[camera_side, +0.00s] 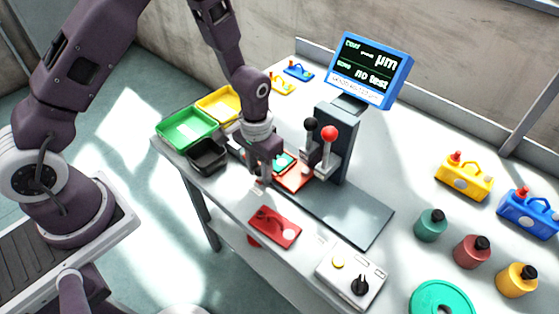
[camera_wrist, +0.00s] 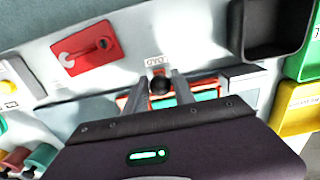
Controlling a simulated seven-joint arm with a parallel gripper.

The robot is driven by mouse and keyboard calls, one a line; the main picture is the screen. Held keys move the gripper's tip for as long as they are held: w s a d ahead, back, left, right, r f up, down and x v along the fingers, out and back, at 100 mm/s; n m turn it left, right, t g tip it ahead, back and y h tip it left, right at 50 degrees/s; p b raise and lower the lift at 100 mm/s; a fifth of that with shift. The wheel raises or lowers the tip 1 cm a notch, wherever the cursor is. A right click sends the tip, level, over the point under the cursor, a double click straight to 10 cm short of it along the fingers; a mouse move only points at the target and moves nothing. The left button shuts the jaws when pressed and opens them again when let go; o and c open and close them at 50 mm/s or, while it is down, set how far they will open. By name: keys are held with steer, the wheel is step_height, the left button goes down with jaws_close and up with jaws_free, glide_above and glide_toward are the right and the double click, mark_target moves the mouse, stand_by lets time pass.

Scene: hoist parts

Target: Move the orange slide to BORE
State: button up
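The orange slide (camera_side: 294,179) lies on the grey base of the gauge stand, partly hidden by my gripper. It carries a teal-green piece (camera_side: 284,162). In the wrist view, orange edges (camera_wrist: 208,80) and teal (camera_wrist: 205,92) show beyond my gripper's body. My gripper (camera_side: 262,177) points down at the slide's near left end. In the wrist view my gripper's fingers (camera_wrist: 160,82) stand on both sides of a black knob (camera_wrist: 160,86). Whether they press on it is unclear. A small white label (camera_wrist: 155,63) lies just beyond the knob; I cannot read BORE on it.
The gauge column (camera_side: 335,140) with black and red ball levers (camera_side: 329,134) stands close right of my gripper. The screen (camera_side: 370,70) reads "no test". A red plate (camera_side: 274,227) and control box (camera_side: 350,273) lie in front. Black (camera_side: 208,155) and green (camera_side: 187,129) bins stand left.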

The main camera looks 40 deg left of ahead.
steer(key=c, duration=0.5)
steer(key=d, duration=2)
steer(key=o, duration=1)
